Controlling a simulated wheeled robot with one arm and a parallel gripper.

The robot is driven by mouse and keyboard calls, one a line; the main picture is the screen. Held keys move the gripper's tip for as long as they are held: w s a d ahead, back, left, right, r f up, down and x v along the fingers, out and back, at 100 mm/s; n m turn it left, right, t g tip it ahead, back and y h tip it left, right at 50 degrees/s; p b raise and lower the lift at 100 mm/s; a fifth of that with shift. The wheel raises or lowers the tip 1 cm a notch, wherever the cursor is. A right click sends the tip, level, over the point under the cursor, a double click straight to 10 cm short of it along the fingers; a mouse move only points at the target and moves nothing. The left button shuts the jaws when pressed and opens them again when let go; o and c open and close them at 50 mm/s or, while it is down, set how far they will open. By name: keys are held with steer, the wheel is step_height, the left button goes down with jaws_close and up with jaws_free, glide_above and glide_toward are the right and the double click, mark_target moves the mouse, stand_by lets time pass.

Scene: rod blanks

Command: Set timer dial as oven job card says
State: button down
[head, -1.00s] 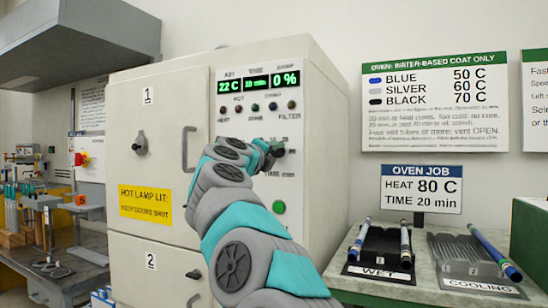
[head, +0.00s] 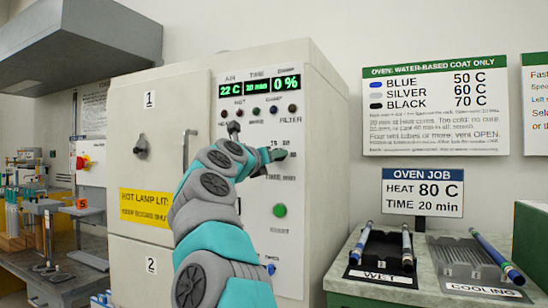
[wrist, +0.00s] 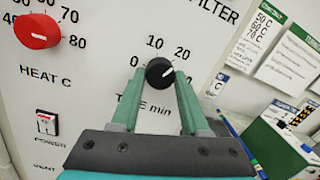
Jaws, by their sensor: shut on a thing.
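The black timer dial (wrist: 159,72) sits on the oven panel (wrist: 95,85) above the words TIME min. Its white pointer line slants up and right, toward the 20 mark. My gripper (wrist: 160,76) is shut on the dial, with one finger on each side. In the head view, my gripper (head: 272,160) is at the panel, and the dial (head: 281,155) shows only partly. The oven display (head: 257,87) reads 22 C, 20 min and 0 %. The oven job card (head: 422,192) reads HEAT 80 C, TIME 20 min.
The red heat dial (wrist: 36,31) is left of the timer dial, its pointer toward 80. A rocker switch (wrist: 46,123) is below it. A green start button (head: 280,210) is under my gripper. The wet tray (head: 383,255) and cooling tray (head: 474,262) stand on the bench at right.

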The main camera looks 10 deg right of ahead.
stand_by(0.3)
steer(key=shift+c, duration=2)
jaws_free()
steer(key=b+v, duration=0.4)
steer(key=v, duration=0.3)
steer(key=shift+s+a, duration=0.2)
steer(key=shift+s, duration=0.1)
